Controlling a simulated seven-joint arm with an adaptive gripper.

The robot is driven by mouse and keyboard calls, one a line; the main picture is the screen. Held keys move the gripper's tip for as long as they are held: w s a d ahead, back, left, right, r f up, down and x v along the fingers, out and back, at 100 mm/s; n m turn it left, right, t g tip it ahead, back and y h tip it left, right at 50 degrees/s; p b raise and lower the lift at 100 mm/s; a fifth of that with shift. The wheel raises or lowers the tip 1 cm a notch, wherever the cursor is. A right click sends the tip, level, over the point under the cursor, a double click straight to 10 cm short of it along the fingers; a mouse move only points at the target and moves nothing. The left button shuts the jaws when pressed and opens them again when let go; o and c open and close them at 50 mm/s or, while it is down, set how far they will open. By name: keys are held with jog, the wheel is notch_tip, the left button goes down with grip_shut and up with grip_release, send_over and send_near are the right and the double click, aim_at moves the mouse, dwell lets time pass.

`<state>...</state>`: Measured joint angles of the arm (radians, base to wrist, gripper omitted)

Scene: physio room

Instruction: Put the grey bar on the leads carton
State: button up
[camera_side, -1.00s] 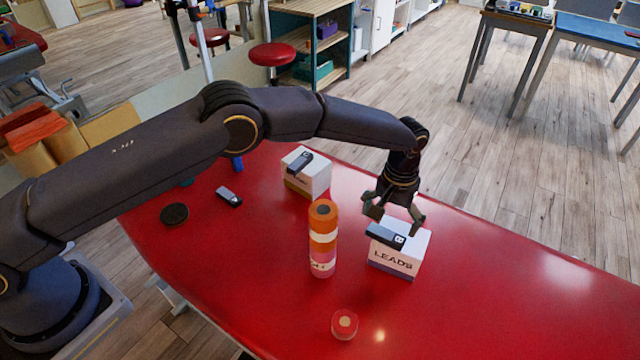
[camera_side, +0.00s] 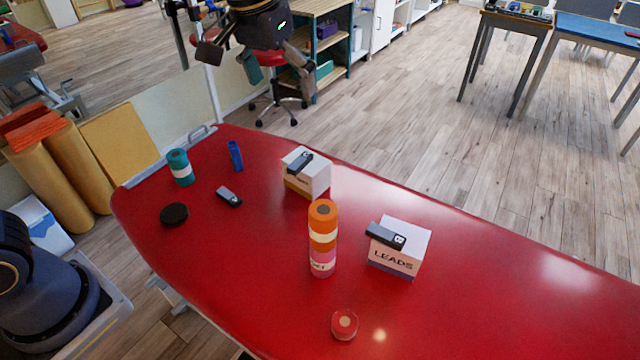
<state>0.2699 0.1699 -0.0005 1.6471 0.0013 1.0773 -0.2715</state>
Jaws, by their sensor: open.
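The leads carton (camera_side: 396,262) is a white box with a dark lower band and the word LEADS, standing on the red table. A dark grey bar (camera_side: 380,234) with a pale marked end lies across its top, overhanging the left edge. A similar dark bar (camera_side: 300,163) lies on a second white carton (camera_side: 308,182). Another grey bar (camera_side: 229,197) with a dark end lies flat on the table at left. My gripper (camera_side: 256,62) is open and empty, high at the top of the picture, well away from the leads carton.
An orange and pink cylinder (camera_side: 322,240) stands left of the leads carton. A red round piece (camera_side: 344,325) is near the front, a black disc (camera_side: 174,214) at left. A teal cylinder (camera_side: 180,168) and a blue item (camera_side: 235,156) stand behind. The red table's (camera_side: 500,280) right side is clear.

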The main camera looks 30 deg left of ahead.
jog(key=s+a+f+t, duration=0.1)
jog(key=s+a, duration=0.4)
jog(key=s, duration=0.5)
jog(key=s+a+f+t, duration=0.1)
jog(key=s+a, duration=0.5)
jog(key=s, duration=0.5)
jog(key=shift+s+a+t+y, duration=0.25)
jog(key=shift+t+y, duration=0.15)
